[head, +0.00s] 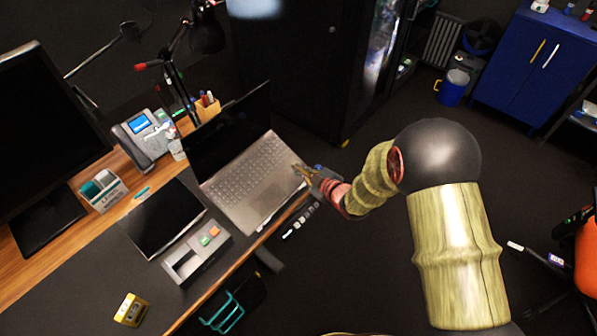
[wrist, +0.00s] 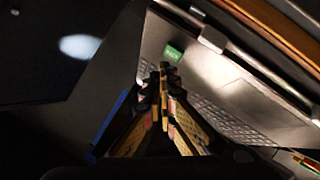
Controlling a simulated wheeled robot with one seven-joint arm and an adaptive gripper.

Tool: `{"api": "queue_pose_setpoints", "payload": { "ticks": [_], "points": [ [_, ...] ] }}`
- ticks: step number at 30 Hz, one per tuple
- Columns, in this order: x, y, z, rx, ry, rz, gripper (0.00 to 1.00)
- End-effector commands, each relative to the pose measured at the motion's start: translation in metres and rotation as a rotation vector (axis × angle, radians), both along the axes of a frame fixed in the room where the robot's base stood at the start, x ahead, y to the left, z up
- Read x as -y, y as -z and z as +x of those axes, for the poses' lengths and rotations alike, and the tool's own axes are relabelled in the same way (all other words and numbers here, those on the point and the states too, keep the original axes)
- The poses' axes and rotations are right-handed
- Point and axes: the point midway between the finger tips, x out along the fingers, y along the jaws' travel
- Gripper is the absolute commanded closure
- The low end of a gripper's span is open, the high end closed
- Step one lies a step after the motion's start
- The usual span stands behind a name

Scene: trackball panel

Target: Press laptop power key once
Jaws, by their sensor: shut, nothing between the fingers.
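The open laptop (head: 252,183) sits on the desk, its dark screen (head: 228,130) standing at the back and its silver keyboard deck facing up. My gripper (head: 299,170) is at the right edge of the laptop deck, with its fingers shut and empty. In the wrist view my gripper (wrist: 164,75) points toward the laptop (wrist: 205,60), where a small green label (wrist: 173,53) shows on the deck just beyond the fingertips. I cannot tell whether the fingertips touch the deck. The power key itself is too small to make out for certain.
A grey panel with coloured buttons (head: 197,256) and a black flat pad (head: 161,217) lie left of the laptop. A desk phone (head: 145,132), a lamp (head: 205,35) and a pen holder (head: 207,107) stand behind. A yellow cassette-like item (head: 131,309) lies near the front.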

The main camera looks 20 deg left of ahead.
Motion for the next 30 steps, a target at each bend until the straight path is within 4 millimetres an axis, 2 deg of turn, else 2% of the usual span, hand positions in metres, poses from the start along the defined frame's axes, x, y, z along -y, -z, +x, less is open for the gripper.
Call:
{"api": "queue_pose_setpoints", "payload": {
  "ticks": [11, 24, 30],
  "points": [
    [0.001, -0.003, -0.001, 0.000, 0.000, 0.000, 1.00],
    [0.014, -0.040, -0.006, 0.001, 0.000, -0.001, 1.00],
    [0.017, -0.047, -0.008, 0.000, -0.001, -0.001, 1.00]
  ]
}}
